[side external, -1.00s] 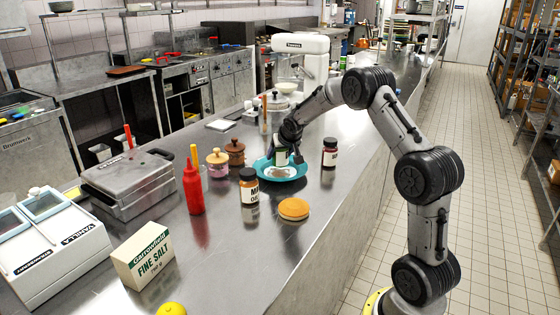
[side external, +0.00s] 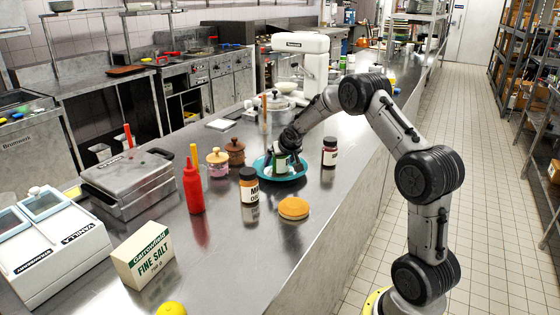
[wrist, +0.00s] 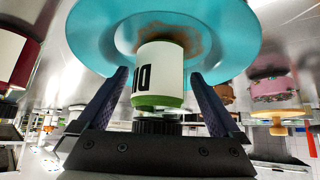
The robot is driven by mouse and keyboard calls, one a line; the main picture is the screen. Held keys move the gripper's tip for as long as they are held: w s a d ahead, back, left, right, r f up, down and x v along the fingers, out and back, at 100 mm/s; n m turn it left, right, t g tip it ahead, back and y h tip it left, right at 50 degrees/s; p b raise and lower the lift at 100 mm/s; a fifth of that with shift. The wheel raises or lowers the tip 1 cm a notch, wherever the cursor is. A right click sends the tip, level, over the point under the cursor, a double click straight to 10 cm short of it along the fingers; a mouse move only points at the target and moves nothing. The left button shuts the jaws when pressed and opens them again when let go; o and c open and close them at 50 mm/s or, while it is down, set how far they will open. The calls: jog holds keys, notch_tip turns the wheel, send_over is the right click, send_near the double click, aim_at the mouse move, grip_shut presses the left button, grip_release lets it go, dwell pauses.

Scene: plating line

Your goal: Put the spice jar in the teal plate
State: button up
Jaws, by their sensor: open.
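The spice jar (side external: 281,164), with a white label and a green band, stands upright in the teal plate (side external: 299,176). In the wrist view the jar (wrist: 160,75) is between my open fingers, its dark lid toward the palm. Gaps show on both sides of it. Its base meets the brown middle of the plate (wrist: 225,45). My gripper (side external: 286,158) is just above the plate with its fingers around the jar. The fingers hide part of the jar in the side view.
A dark red jar (side external: 329,153) stands right of the plate. An orange-brown jar (side external: 249,187) and a round orange-topped item (side external: 293,208) are in front. A pink pot (side external: 217,163) and a brown pot (side external: 235,152) stand left. Bare counter lies front right.

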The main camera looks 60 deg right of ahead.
jog(key=shift+r, duration=0.15)
jog(key=v, duration=1.2)
jog(key=s+a+r+n+y, duration=0.1)
jog(key=s+a+r, duration=0.25)
jog(key=a, duration=0.25)
jog(key=s+a+r+n, duration=0.2)
jog(key=s+a, duration=0.2)
jog(key=a, duration=0.2)
jog(key=s+a+r+n+y, duration=0.1)
jog(key=s+a+r, duration=0.15)
jog(key=a, duration=0.25)
jog(key=s+a+f+n+y, duration=0.1)
jog(key=s+a+n, duration=0.1)
jog(key=s+a, duration=0.3)
jog(key=s+a+f+n+y, duration=0.2)
jog(key=s+a, duration=0.4)
jog(key=s, duration=0.6)
jog(key=shift+s+a+f, duration=0.15)
jog(key=shift+s+a, duration=0.15)
jog(key=shift+a, duration=0.05)
